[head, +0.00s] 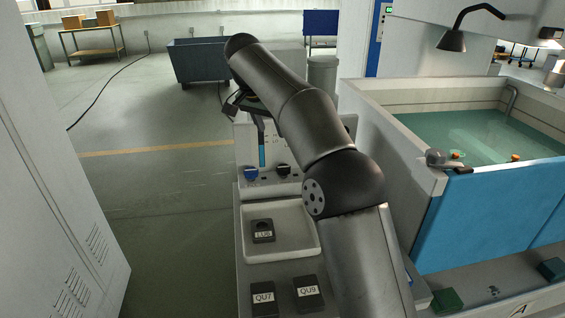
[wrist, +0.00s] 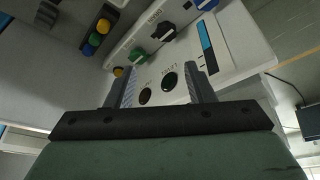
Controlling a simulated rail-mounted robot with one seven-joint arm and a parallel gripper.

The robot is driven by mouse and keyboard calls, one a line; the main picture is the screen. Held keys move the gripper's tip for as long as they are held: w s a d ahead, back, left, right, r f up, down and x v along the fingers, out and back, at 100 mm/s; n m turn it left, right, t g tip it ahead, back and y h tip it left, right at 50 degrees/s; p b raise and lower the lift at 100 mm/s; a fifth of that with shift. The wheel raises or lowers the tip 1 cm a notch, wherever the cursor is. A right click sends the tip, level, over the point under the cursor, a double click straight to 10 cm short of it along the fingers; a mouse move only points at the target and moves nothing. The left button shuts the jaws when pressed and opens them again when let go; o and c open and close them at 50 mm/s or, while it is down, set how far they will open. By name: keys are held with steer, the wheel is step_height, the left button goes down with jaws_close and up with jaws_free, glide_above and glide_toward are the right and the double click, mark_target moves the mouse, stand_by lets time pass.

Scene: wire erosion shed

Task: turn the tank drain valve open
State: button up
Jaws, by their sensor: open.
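My gripper (wrist: 160,68) is open and empty in the wrist view, its two fingers apart in front of a pale control panel (wrist: 235,52). Two dark round buttons (wrist: 170,81) show between the fingers, with a green knob (wrist: 138,55) and a black knob (wrist: 164,32) beyond the fingertips. A blue knob (wrist: 207,4) is at the top edge. In the head view my arm covers part of the panel; a blue knob (head: 251,172) and a black knob (head: 283,170) show beside it.
A tank (head: 480,130) of greenish water with a blue front stands at right, a grey fitting (head: 437,158) on its near corner. A tray (head: 290,246) holds a dark block (head: 263,231); blocks marked QU7 (head: 263,298) and QU9 (head: 308,293) lie nearer. Floor at left is open.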

steer(key=b, duration=0.1)
glide_toward(283, 167)
steer(key=shift+m, duration=0.3)
steer(key=x, duration=0.8)
steer(key=shift+s+f, duration=0.1)
steer(key=c, duration=0.7)
